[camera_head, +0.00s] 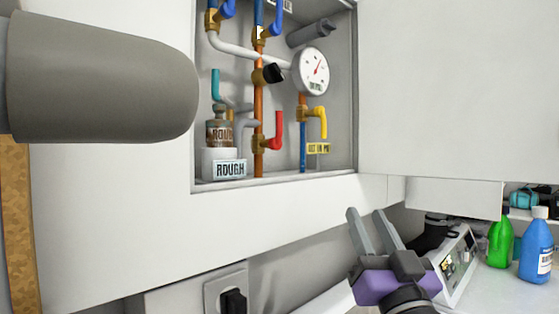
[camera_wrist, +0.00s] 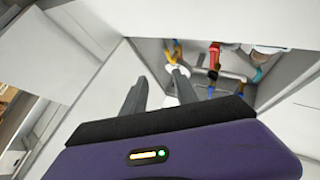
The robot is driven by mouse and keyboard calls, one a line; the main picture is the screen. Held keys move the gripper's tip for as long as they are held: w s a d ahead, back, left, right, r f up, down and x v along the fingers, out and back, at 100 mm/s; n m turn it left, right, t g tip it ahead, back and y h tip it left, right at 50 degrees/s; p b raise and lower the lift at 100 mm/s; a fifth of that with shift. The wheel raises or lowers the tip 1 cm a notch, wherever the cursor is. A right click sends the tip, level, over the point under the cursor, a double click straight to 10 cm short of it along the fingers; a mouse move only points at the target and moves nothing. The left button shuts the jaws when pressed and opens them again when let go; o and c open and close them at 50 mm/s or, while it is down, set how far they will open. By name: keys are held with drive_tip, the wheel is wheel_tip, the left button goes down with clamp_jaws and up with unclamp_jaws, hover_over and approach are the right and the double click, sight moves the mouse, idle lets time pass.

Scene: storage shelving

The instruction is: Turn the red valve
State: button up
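The red valve (camera_head: 274,132) is a small bent lever on a brass fitting on the copper pipe, low in the recessed wall box. In the wrist view the red valve (camera_wrist: 214,54) shows beyond the fingers, to their right. My gripper (camera_head: 373,228) is below and to the right of the box in the head view, outside it and apart from the valve. Its two grey fingers are spread with nothing between them; they show in the wrist view too (camera_wrist: 160,85). The gripper body is purple and black.
The box (camera_head: 273,182) also holds a yellow valve (camera_head: 322,121), blue valves, a teal lever, a pressure gauge (camera_head: 311,71) and a brown bottle (camera_head: 220,130). An open white door (camera_head: 455,80) stands right of it. Green (camera_head: 500,240) and blue (camera_head: 537,250) bottles stand on the counter.

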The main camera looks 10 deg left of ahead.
drive_tip(key=w+a+r+n+g+y+p, duration=0.1)
drive_tip(key=a+r+y, duration=0.2)
drive_tip(key=r, duration=0.6)
drive_tip(key=w+a+r+n+g+y, duration=0.1)
drive_tip(key=a+r+n+y, duration=0.15)
drive_tip(key=r, duration=0.75)
drive_tip(key=n+g+y, duration=0.3)
drive_tip(key=n+g, duration=0.1)
drive_tip(key=g, duration=0.1)
approach(281, 116)
drive_tip(key=x, duration=0.3)
drive_tip(key=p+x, duration=0.2)
drive_tip(key=x, duration=0.4)
drive_tip(key=shift+r, duration=0.2)
drive_tip(key=shift+p+x, duration=0.45)
drive_tip(key=shift+x, duration=0.4)
drive_tip(key=shift+f, duration=0.15)
clamp_jaws()
